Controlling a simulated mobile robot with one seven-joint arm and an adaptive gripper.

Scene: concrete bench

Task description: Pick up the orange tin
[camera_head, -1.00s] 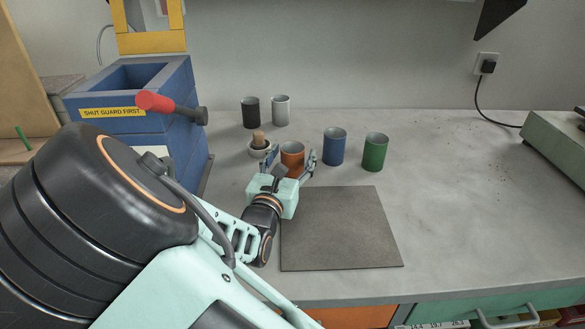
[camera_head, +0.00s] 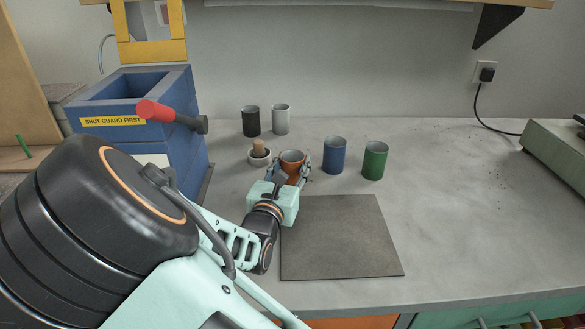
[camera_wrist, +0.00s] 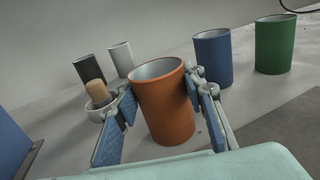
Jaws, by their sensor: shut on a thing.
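The orange tin (camera_head: 291,158) is an open-topped cylinder standing upright on the bench, left of the blue tin (camera_head: 334,154). In the wrist view the orange tin (camera_wrist: 164,104) is in the middle, between the blue-padded fingers of my gripper (camera_wrist: 160,118). The gripper (camera_head: 289,172) is shut on the tin's sides, one finger on the left and one on the right. The tin's lower part is hidden by the gripper in the head view. I cannot tell whether its base is off the bench.
A white mortar with a wooden pestle (camera_head: 259,149) stands close at the left. Black (camera_head: 250,121) and white (camera_head: 281,120) tins stand behind. A green tin (camera_head: 375,161) is to the right. A blue box with a red-handled lever (camera_head: 150,160) stands left. A grey mat (camera_head: 340,237) lies in front, bare.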

